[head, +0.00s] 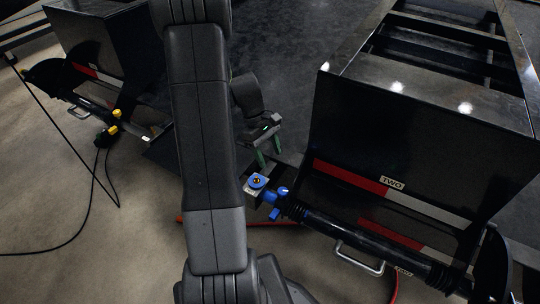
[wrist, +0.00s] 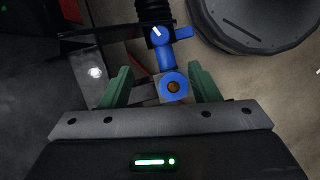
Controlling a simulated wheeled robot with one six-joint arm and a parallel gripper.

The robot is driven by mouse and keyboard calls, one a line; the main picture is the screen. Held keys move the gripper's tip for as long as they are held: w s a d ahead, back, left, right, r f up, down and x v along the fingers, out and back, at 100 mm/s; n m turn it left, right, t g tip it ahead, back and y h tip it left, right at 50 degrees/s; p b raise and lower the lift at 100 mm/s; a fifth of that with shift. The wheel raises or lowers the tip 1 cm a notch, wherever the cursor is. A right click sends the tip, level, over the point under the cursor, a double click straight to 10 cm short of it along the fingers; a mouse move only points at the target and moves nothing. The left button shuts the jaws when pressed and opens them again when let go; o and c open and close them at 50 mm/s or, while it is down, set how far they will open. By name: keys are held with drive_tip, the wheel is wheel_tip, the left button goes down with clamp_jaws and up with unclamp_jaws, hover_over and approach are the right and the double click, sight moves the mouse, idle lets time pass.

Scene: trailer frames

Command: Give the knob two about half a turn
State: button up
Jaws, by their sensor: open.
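The trailer labelled TWO (head: 392,183) stands at the right in the head view. At the left end of its black bar is a blue knob (head: 283,191) with a white pointer mark. The same knob (wrist: 158,34) is at the top of the wrist view, its mark pointing up-left. Just nearer my gripper is a round blue fitting (wrist: 173,87) with a brass-brown centre, also seen in the head view (head: 257,181). My gripper (wrist: 162,80) is open. Its green fingers appear either side of the round fitting, the knob beyond them. I see no contact.
Another trailer (head: 110,50) at the left has yellow fittings (head: 115,121) with a black cable (head: 95,180) trailing over the floor. A red hose (head: 270,224) lies below the blue fittings. A grey round object (wrist: 255,22) is at the wrist view's upper right.

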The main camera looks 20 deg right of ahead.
sight(280, 190)
drive_tip(key=s+f+n, duration=0.1)
drive_tip(key=f, duration=0.3)
drive_tip(key=s+d+f+n+h, duration=0.1)
drive_tip(key=s+f+n, duration=0.1)
drive_tip(key=f, duration=0.3)
drive_tip(key=s+d+f+n+t, duration=0.1)
drive_tip(key=f, duration=0.3)
drive_tip(key=shift+s+d+f+p, duration=0.1)
drive_tip(key=shift+s+f+p, duration=0.15)
drive_tip(key=shift+s+p, duration=0.1)
